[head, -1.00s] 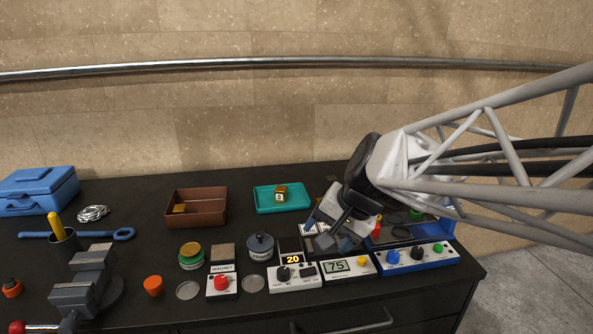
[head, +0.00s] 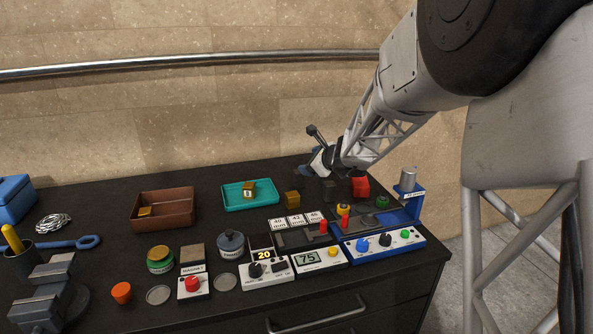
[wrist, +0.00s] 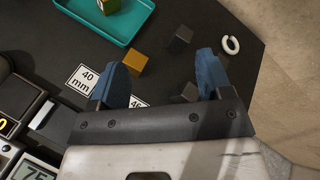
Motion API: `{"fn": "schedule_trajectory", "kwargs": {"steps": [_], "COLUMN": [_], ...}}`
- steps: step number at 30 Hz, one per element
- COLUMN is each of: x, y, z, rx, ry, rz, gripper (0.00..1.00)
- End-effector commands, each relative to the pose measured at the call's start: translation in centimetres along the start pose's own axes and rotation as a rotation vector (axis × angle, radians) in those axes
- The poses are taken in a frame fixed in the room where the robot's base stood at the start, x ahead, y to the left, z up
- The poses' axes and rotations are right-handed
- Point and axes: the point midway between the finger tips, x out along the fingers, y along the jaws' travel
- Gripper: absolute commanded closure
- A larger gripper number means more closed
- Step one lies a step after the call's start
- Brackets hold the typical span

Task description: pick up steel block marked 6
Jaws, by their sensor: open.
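Two dark grey steel-looking blocks show in the wrist view: one (wrist: 180,38) lies beyond my fingers and another (wrist: 185,93) lies between them, near the right finger. No number is readable on either, so I cannot tell which is marked 6. In the head view a dark block (head: 328,189) stands on the bench right of a brass block (head: 292,199). My gripper (wrist: 163,78) is open and empty, its blue fingers above the bench. In the head view my gripper (head: 308,170) is at the back of the bench, partly hidden by my arm.
A teal tray (head: 228,202) holds a brass block with a label. A white ring (wrist: 231,44) lies near the bench edge.

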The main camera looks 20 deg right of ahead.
Motion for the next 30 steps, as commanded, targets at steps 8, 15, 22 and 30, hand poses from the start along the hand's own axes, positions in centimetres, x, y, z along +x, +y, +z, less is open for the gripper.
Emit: {"fn": "schedule_trajectory", "kwargs": {"steps": [8, 15, 22, 30], "x": [4.9, 6.7, 6.9, 7.0], "y": [-6.7, -9.4, -9.8, -9.8], "z": [-9.1, -14.0, -14.9, -14.9], "rx": [0.424, 0.632, 0.672, 0.669], "ry": [0.030, 0.037, 0.037, 0.037], "rz": [-0.208, -0.314, -0.333, -0.332], "gripper": [0.28, 0.28, 0.28, 0.28]}}
